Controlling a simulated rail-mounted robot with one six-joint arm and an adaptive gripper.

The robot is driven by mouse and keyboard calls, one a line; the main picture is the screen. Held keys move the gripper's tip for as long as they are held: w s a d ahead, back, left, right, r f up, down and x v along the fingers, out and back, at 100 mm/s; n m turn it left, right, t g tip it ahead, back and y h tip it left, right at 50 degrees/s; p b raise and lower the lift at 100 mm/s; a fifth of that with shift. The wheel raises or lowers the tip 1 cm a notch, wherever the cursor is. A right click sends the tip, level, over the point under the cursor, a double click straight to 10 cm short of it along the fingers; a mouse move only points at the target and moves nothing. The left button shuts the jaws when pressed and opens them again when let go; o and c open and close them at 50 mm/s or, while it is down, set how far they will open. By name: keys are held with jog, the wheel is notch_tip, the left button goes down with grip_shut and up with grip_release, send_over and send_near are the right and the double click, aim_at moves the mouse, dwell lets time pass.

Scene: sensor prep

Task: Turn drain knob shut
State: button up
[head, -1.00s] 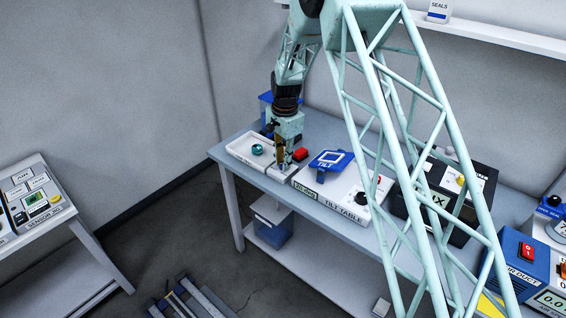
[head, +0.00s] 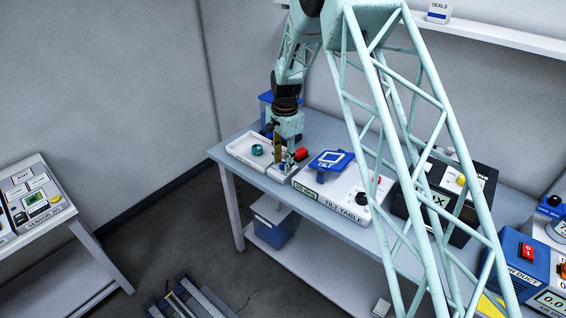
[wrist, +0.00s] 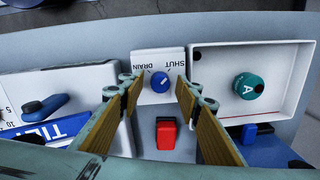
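The drain knob (wrist: 159,84) is a small round blue knob with a pale mark on top. It sits on a white panel (wrist: 176,92) lettered SHUT and DRAIN, upside down in the wrist view. In the head view this panel (head: 279,174) stands at the table's front edge, with its knob hidden by my gripper. My gripper (wrist: 158,93) is open and empty. Its two wood-toned fingers show on either side of the knob in the wrist view, with clear gaps to it. In the head view my gripper (head: 284,160) is low over the panel.
A red block (wrist: 166,133) lies beside the panel. A white tray (wrist: 281,50) with a teal knob marked A (wrist: 247,86) stands on one side. The tilt table (head: 345,195) stands close on the other. Little free room lies between them.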

notch_tip(320, 180, up, 12)
jog(key=shift+s+d, duration=0.15)
dwell(0.6)
jog(key=shift+f, duration=0.1)
jog(key=s+d+r+n+t+b, duration=0.1)
jog(key=s+d+r+n, duration=0.1)
jog(key=s+d+r, duration=0.5)
jog(key=s+d+r+n+b, duration=0.1)
jog(key=s+d+r, duration=0.3)
jog(key=s+r, duration=0.55)
jog(key=s+d+r+n+t, duration=0.1)
jog(key=s+d+r+n, duration=0.1)
jog(key=s+d+r, duration=0.5)
jog(key=s+d+r+n+b, duration=0.1)
jog(key=s+d+r, duration=0.15)
jog(key=s, duration=0.65)
jog(key=s+d+r+n+b, duration=0.1)
jog(key=s+r, duration=0.2)
jog(key=s, duration=0.6)
jog(key=s+d+f+n, duration=0.1)
jog(key=s+f, duration=0.1)
jog(key=s, duration=0.7)
jog(key=s+d+f+n+t, duration=0.1)
jog(key=s+d, duration=0.1)
jog(key=s, duration=0.7)
jog(key=shift+s+d+f+n+t+b, duration=0.25)
jog(key=shift+s+f+n+t+b, duration=0.1)
jog(key=shift+f+b, duration=0.1)
